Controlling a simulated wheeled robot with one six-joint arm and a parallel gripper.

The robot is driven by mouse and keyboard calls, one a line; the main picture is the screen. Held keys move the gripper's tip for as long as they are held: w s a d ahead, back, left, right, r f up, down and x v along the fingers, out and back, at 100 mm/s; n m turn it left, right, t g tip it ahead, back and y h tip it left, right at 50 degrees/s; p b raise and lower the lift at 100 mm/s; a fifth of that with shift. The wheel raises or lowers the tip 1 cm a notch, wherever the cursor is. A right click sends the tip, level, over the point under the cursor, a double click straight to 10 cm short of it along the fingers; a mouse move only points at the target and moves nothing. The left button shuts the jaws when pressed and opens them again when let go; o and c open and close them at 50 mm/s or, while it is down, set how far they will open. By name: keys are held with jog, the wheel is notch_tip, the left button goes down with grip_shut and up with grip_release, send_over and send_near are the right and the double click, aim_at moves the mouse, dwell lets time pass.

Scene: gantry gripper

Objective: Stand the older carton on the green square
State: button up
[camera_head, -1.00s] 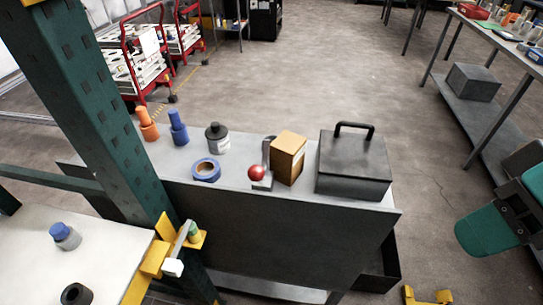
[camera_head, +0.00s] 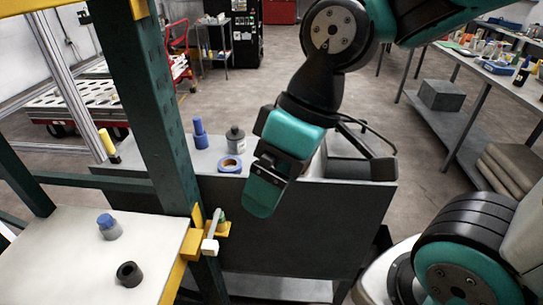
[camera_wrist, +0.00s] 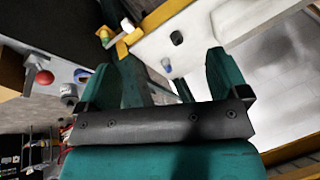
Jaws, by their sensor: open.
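My gripper (camera_head: 264,192) hangs in front of the grey bench (camera_head: 310,212) in the head view, pointing down. In the wrist view my gripper (camera_wrist: 160,82) has its two teal fingers wide apart with nothing between them. An orange-brown carton (camera_wrist: 10,72) shows only partly at the left edge of the wrist view, well outside the fingers. In the head view my arm hides the place on the bench where a carton stood. Carton age marks cannot be read. I cannot make out a green square in either current view.
A blue bottle (camera_head: 200,136), a dark-capped jar (camera_head: 235,140) and blue tape (camera_head: 230,164) stand on the bench. A red ball (camera_wrist: 44,77) is near the carton. A green post (camera_head: 150,110) and white table (camera_head: 70,265) with a blue-capped jar (camera_head: 108,229) are at left.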

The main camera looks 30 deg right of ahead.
jog(key=shift+o, duration=0.2)
jog(key=w+d+t, duration=0.1)
jog(key=w+d, duration=0.3)
jog(key=w, duration=0.3)
jog(key=shift+w+d+f+y, duration=0.25)
jog(key=shift+d+f+y, duration=0.1)
jog(key=shift+d+y, duration=0.05)
jog(key=w+d+f+t, duration=0.2)
jog(key=w+d+t, duration=0.15)
jog(key=d, duration=0.85)
jog(key=w+d+f+t, duration=0.1)
jog(key=w+d+t, duration=0.3)
jog(key=d, duration=0.9)
jog(key=shift+g, duration=0.75)
jog(key=shift+d+p+x, duration=0.25)
jog(key=shift+p+x, duration=1.6)
jog(key=shift+x, duration=2.6)
jog(key=shift+d+p+x, duration=0.2)
jog(key=shift+p+x, duration=1.6)
jog(key=shift+x, duration=2.7)
jog(key=shift+w+d+f, duration=0.1)
jog(key=c, duration=1.3)
